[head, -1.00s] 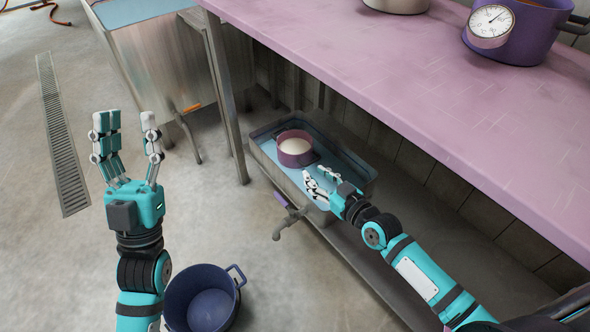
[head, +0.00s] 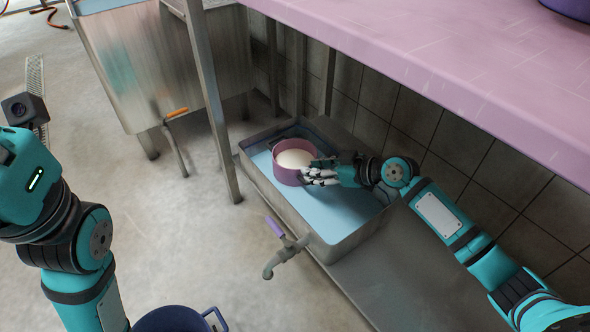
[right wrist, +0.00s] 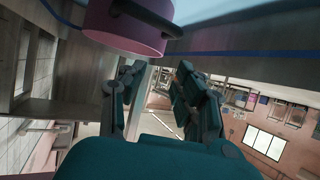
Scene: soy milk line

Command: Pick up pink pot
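The pink pot (head: 286,176), holding something white, stands upright in a metal basin (head: 352,243) with pale blue liquid, under the pink table. My right gripper (head: 318,173) is at the pot's right side, very close to it. In the right wrist view the pink pot (right wrist: 125,32), with a dark handle, shows just past the fingertips, at the upper left. The fingers of my right gripper (right wrist: 155,75) are apart with nothing between them. Whether they touch the pot I cannot tell. My left gripper's body is at the left edge; its fingers are out of frame.
The pink tabletop (head: 430,60) hangs above the basin, and a metal leg (head: 208,100) stands at its left. A tap (head: 285,250) sticks out in front of the basin. A dark blue pot (head: 180,320) is on the floor below. A metal tank (head: 170,60) is at upper left.

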